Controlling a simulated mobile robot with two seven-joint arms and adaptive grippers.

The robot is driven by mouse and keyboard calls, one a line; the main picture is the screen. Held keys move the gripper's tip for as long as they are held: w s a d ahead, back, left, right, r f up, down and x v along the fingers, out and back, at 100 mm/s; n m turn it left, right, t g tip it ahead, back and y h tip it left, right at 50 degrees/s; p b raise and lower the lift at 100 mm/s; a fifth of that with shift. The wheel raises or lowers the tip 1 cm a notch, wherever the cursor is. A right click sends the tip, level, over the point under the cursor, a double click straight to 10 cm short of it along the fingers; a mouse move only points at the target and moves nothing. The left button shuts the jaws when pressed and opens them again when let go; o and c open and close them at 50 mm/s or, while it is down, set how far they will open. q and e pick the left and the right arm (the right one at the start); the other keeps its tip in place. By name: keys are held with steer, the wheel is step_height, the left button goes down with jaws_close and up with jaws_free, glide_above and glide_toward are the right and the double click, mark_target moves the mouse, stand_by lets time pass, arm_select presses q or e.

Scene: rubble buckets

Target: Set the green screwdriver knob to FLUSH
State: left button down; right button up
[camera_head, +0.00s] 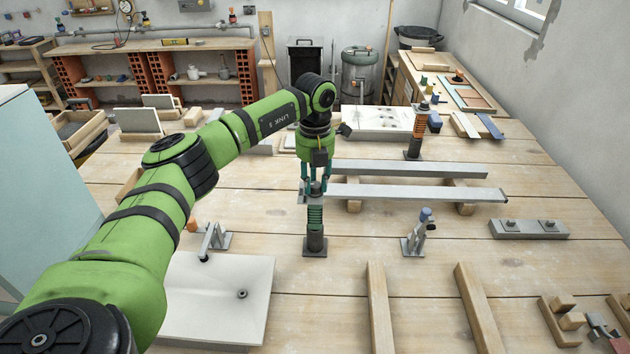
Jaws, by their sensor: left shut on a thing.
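The green screwdriver knob (315,217) stands upright on a dark post with a square base on the wooden bench, near the middle of the view. Its ribbed green body shows below my gripper. My left gripper (316,190) reaches down from above and is shut on the top of the green screwdriver knob. The fingers hide part of the top. Any FLUSH marking is too small to read. My right gripper is not in view.
Metal bars (425,192) on wooden blocks lie just right of the gripper. An orange ribbed knob (416,130) stands behind. A small clamp (419,235) with a blue tip stands to the right. A pale plate with a drain hole (215,300) lies in front left.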

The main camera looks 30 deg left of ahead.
mark_target(315, 184)
arm_select(q)
steer(key=shift+m, duration=0.8)
steer(key=c, duration=0.9)
jaws_free()
steer(key=shift+c, duration=0.2)
step_height(315, 184, up, 12)
